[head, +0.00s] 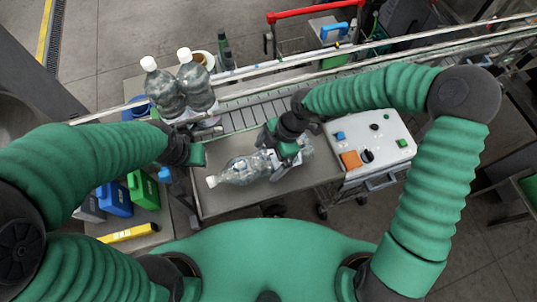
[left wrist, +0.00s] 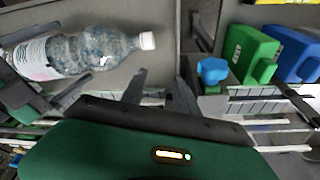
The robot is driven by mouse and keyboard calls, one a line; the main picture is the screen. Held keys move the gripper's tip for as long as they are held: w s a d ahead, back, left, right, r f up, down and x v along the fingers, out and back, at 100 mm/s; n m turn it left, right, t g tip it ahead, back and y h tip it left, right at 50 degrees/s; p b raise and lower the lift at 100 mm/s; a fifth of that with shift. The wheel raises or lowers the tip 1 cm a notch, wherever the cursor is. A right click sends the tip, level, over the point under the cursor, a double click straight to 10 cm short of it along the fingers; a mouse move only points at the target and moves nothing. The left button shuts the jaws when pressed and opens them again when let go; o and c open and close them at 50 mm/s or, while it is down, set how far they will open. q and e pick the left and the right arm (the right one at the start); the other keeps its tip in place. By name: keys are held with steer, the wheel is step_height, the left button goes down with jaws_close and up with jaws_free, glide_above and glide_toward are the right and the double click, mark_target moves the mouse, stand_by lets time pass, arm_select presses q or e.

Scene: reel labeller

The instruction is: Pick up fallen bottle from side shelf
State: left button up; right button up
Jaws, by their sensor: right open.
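A clear plastic bottle (head: 238,171) with a white cap lies on its side on the grey side shelf (head: 225,203), cap pointing left. It also shows in the left wrist view (left wrist: 95,50), with its label at the left end. My right gripper (head: 284,160) is open over the label end of the bottle and hides part of it; whether its fingers straddle the bottle I cannot tell. My left gripper (head: 197,156) is beside the cap end, apart from the bottle. In the left wrist view its fingers (left wrist: 160,92) are spread, with nothing between them.
Two upright bottles (head: 165,90) (head: 196,82) stand at the conveyor (head: 255,112), behind my left gripper. A white control panel (head: 368,140) with buttons is right of the shelf. Blue and green containers (head: 143,188) stand at left. The shelf front is clear.

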steer(key=shift+s+a+f, duration=0.15)
steer(key=shift+s+a, duration=0.05)
steer(key=shift+a, duration=0.05)
steer(key=shift+w+d, duration=0.2)
steer(key=shift+d, duration=0.3)
steer(key=c, duration=0.6)
steer(key=shift+d, duration=0.2)
steer(key=c, duration=0.4)
steer(key=shift+a, duration=0.3)
steer(key=c, duration=1)
steer(key=shift+w+a, duration=0.1)
